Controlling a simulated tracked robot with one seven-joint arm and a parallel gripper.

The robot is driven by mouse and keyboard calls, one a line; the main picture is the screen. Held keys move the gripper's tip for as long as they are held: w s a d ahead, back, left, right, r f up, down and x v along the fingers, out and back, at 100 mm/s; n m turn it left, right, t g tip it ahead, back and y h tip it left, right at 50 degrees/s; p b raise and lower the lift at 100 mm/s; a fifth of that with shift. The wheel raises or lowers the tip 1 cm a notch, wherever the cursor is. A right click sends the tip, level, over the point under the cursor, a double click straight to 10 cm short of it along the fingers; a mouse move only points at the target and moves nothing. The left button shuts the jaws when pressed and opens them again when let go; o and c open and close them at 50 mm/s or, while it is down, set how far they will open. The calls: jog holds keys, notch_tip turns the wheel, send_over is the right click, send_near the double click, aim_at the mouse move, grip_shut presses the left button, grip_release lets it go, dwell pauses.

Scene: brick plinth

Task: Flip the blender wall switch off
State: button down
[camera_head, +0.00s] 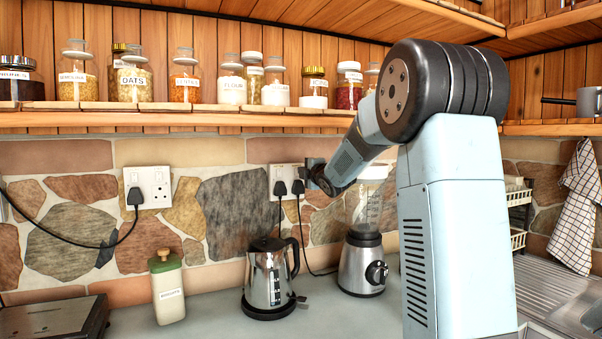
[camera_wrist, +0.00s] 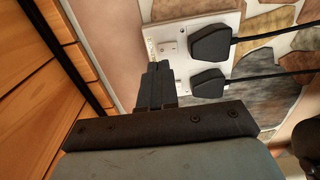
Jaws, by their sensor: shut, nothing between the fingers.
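A white double wall socket (camera_head: 284,182) with two black plugs is on the stone wall behind the kettle. In the wrist view the socket plate (camera_wrist: 240,55) holds a plug (camera_wrist: 209,45) and another plug (camera_wrist: 208,84), with small switches beside them. My gripper (camera_head: 313,172) is shut and empty at the right end of this socket. In the wrist view its fingertips (camera_wrist: 157,68) are close against the switch edge of the plate and cover part of it. I cannot tell whether they touch a switch or which way it is set. The blender (camera_head: 362,262) stands below, partly behind my arm.
A steel kettle (camera_head: 269,280) and a cream bottle (camera_head: 166,288) stand on the counter (camera_head: 215,290). Another double socket (camera_head: 148,188) is further left. A wooden shelf (camera_head: 190,118) with several jars runs above the sockets. A sink is at the right.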

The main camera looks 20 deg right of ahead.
jog(key=s+f+m+g+h, duration=0.25)
jog(key=s+m, duration=0.35)
jog(key=s, duration=0.9)
jog(key=s+f+m+g+h, duration=0.25)
jog(key=s+m, duration=0.35)
jog(key=s, duration=0.8)
jog(key=s+a+f+m+g+y, duration=0.1)
jog(key=s+a+f+m+g, duration=0.1)
jog(key=s, duration=0.5)
jog(key=s+a+f+m+g+y, duration=0.1)
jog(key=s+a+f+m+g, duration=0.1)
jog(key=s, duration=0.5)
jog(key=s+a+f+m+g, duration=0.3)
jog(key=s+f, duration=0.2)
jog(key=s, duration=0.2)
jog(key=shift+s+f+y, duration=0.35)
jog(key=shift+y, duration=0.05)
